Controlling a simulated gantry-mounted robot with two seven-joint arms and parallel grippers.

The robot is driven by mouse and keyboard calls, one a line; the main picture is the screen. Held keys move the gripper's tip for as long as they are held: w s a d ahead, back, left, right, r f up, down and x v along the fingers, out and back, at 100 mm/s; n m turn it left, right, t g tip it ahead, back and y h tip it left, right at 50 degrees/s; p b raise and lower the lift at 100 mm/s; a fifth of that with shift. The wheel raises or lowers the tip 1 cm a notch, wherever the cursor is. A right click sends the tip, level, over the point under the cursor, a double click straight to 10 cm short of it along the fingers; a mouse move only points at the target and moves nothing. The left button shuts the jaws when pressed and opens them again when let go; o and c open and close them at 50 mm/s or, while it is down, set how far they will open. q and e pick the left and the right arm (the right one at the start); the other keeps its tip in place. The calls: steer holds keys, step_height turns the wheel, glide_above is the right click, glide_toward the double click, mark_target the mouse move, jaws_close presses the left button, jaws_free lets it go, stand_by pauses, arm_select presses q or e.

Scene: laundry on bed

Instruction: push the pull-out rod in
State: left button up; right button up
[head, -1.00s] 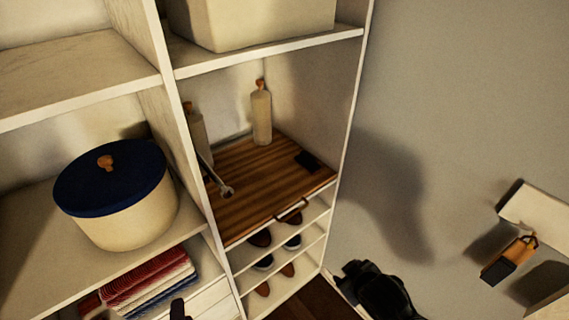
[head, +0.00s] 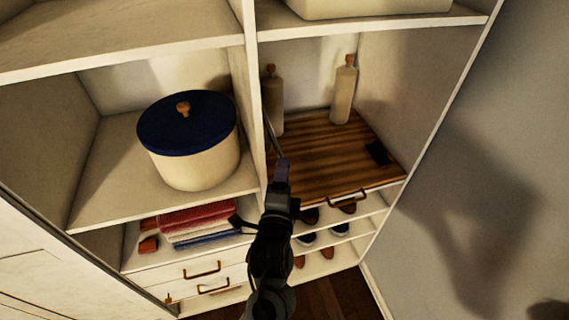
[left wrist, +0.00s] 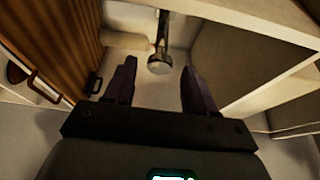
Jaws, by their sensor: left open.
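The metal pull-out rod (head: 271,138) runs forward beside the divider, over the left edge of the wooden board. In the head view its front end is hidden behind my left gripper (head: 282,168). In the left wrist view the rod (left wrist: 161,40) ends in a round metal knob (left wrist: 160,64). The knob lies between the lines of the two fingers of my left gripper (left wrist: 158,75), which are apart with nothing between them. I cannot tell whether they touch the knob. My right gripper is not in view.
A shoe rack (head: 345,240) is below. A blue-lidded pot (head: 190,150) and folded towels (head: 195,222) stand left of the divider. Open room lies in front of the shelves.

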arm_select(q)
steer(key=shift+w+d, duration=0.15)
steer(key=shift+w, duration=0.8)
steer(key=shift+w+d, duration=0.1)
steer(key=shift+w, duration=0.85)
jaws_close()
